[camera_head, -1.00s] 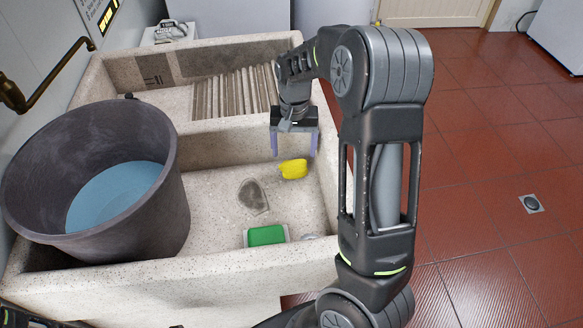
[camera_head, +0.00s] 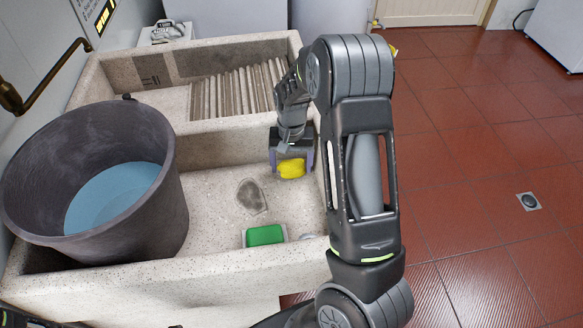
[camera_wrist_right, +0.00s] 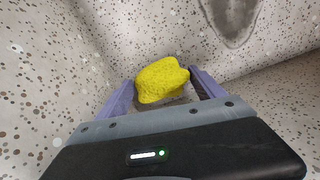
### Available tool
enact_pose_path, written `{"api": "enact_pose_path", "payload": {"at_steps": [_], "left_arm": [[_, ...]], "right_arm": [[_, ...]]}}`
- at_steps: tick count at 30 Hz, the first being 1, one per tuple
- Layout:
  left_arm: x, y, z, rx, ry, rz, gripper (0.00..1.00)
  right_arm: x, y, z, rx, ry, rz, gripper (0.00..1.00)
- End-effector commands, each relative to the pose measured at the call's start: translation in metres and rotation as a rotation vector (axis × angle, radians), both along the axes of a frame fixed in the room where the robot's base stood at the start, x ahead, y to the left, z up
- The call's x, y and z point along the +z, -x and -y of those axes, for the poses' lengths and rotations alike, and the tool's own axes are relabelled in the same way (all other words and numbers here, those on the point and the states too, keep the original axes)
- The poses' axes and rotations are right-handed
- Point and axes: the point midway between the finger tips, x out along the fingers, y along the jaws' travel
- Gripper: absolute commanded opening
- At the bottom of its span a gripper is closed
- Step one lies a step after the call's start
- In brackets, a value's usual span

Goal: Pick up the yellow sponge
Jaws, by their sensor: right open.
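The yellow sponge (camera_head: 291,169) lies on the floor of the stone basin, near its right wall. It also shows in the right wrist view (camera_wrist_right: 162,80). My right gripper (camera_head: 291,170) is lowered at the sponge and open, with its purple fingers on either side of it. In the right wrist view the fingers (camera_wrist_right: 163,90) flank the sponge, with a small gap visible on the right side. Whether the left finger touches it I cannot tell. My left gripper does not show.
The stone basin (camera_head: 215,200) has walls all round and a ribbed washboard (camera_head: 235,93) in its far part. A large dark bucket (camera_head: 95,225) with blue water stands at left. A green-topped sponge (camera_head: 265,235) lies near the front wall.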

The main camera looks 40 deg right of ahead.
Motion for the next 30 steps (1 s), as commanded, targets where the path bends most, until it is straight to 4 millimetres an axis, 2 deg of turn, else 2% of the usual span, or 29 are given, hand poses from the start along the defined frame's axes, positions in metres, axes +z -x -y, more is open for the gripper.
{"api": "enact_pose_path", "payload": {"at_steps": [19,30], "left_arm": [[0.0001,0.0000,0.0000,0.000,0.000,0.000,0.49],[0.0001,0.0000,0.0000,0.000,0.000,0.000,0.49]], "right_arm": [[-0.0037,-0.0002,0.0003,0.000,0.001,0.001,0.78],[-0.0037,-0.0002,0.0003,0.000,0.001,0.001,0.49]]}}
